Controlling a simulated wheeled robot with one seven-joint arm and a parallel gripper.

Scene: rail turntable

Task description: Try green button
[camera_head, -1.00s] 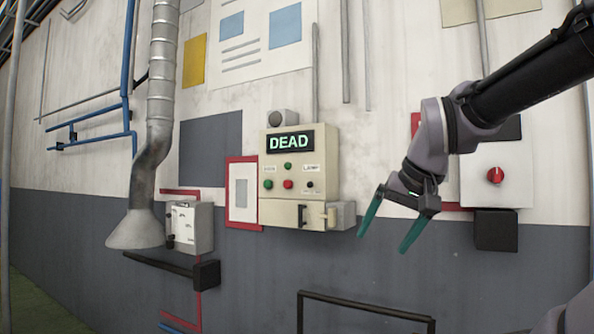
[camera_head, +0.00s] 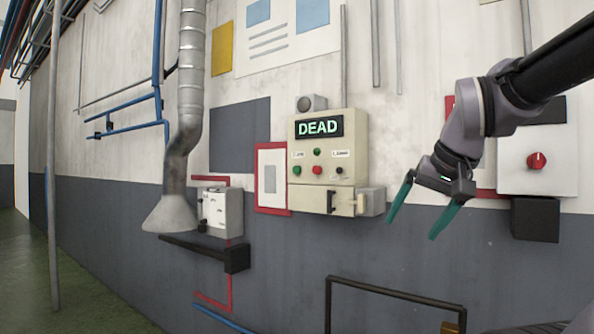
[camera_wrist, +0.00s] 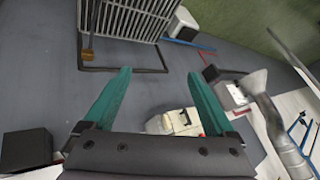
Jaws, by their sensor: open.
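A beige control box (camera_head: 343,122) on the wall has a screen (camera_head: 319,127) that reads DEAD in green letters. Below the screen are a green button (camera_head: 297,170) at the left, a second green button (camera_head: 317,152) higher up in the middle, a red button (camera_head: 317,170) under that one, and a black knob (camera_head: 339,170) at the right. My gripper (camera_head: 411,228) is open and empty, pointing down, to the right of and below the box, apart from it.
A white panel with a red knob (camera_head: 536,160) is on the wall at the right, with a black box (camera_head: 535,219) below it. A metal duct (camera_head: 191,85) and a small grey-white box (camera_head: 222,211) are at the left. A dark rail frame (camera_head: 395,288) stands low in front.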

